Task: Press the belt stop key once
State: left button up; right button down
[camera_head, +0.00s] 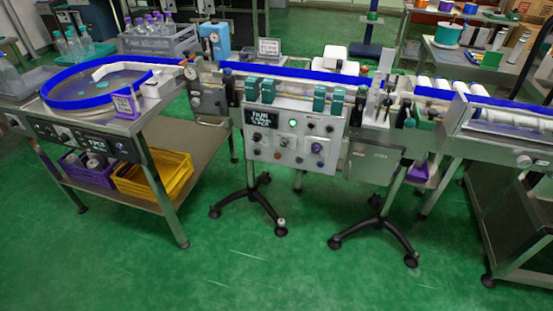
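A grey control panel (279,150) stands upright at the front of the machine, near the middle of the head view. It carries a dark display (262,117), a lit green lamp (293,122) and several small knobs and keys. The labels are too small to read, so I cannot tell which control is the belt stop key. The belt (290,73) runs behind and above the panel, edged with a blue rail. Neither of my grippers shows in the view.
A round feed table (105,84) stands at the left, with a yellow crate (150,178) and a purple crate (85,170) on its lower shelf. Two black wheeled feet (255,204) (375,232) stand below the machine. The green floor in front is clear.

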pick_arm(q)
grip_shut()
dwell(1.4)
